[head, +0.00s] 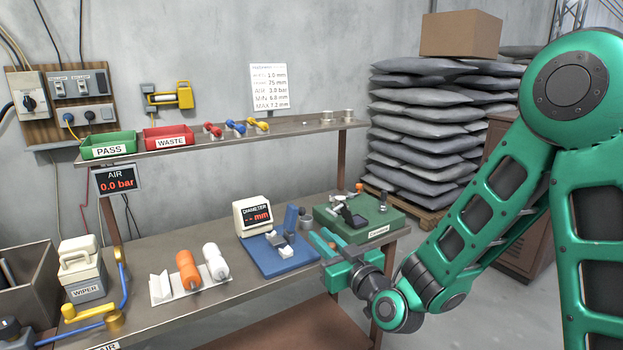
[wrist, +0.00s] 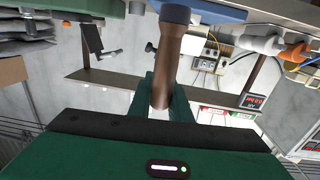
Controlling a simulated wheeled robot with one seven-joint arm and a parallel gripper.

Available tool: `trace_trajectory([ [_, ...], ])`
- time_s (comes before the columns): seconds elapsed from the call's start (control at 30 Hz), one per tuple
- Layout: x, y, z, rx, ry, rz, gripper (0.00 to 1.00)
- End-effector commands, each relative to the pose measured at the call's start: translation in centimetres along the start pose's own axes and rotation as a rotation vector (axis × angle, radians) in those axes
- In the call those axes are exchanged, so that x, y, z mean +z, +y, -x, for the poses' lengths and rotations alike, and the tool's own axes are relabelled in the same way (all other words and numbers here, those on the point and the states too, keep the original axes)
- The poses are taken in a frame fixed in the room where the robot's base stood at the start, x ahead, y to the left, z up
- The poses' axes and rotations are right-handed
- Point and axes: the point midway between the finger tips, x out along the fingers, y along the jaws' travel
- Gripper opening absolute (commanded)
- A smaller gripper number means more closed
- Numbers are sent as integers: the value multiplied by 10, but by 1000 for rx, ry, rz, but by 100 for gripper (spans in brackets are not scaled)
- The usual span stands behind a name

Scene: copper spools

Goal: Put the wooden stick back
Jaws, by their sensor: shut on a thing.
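The wooden stick (wrist: 168,66) shows in the wrist view as a brown rod with a dark blue-grey cap at one end. My gripper (wrist: 163,88) is shut on it, with its green fingers on either side of the rod. In the head view my gripper (head: 324,243) is in front of the bench's right part, near the front edge of the green station. I cannot make out the stick clearly there.
The bench (head: 190,311) bears a blue gauge base (head: 284,262), a green station (head: 385,226), orange (head: 187,270) and white (head: 214,261) spools, and a wiper box (head: 82,270). A shelf (head: 220,141) with green and red trays runs above.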

Motion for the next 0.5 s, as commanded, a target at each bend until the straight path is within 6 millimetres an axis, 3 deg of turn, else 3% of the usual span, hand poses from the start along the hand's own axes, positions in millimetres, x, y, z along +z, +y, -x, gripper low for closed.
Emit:
trace_trajectory([
  [0.5,17,68,-5,110,-6,-7,0],
])
